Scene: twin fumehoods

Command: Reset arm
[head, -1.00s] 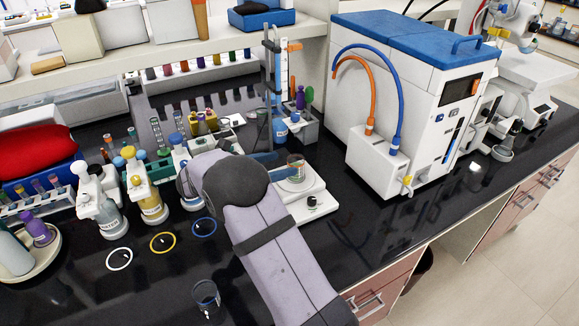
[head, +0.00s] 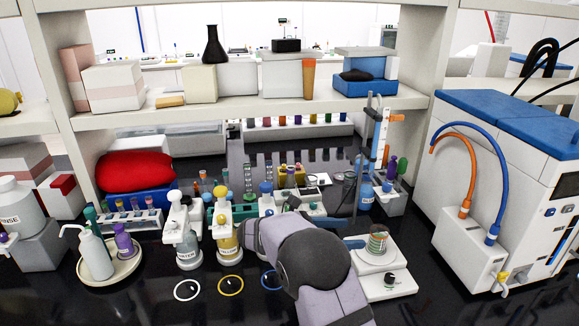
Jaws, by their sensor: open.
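My arm (head: 318,270) reaches up from the bottom edge in the head view, and its bulky dark wrist joint hides much of what lies behind. My gripper (head: 341,232) shows only in part beyond the wrist, as blue finger pieces pointing right. It is open, and I see nothing held between the fingers. It is left of a glass beaker (head: 377,240) with coloured contents, which stands on a white benchtop device (head: 398,284). The fingers look apart from the beaker, though the depth is hard to tell.
White (head: 187,290), yellow (head: 231,285) and blue (head: 268,278) rings lie on the black bench. Labelled bottles (head: 187,245) (head: 227,243) stand behind them. A blue-topped machine (head: 500,190) with hoses is at right. A shelf (head: 230,108) crosses above. The front left bench is clear.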

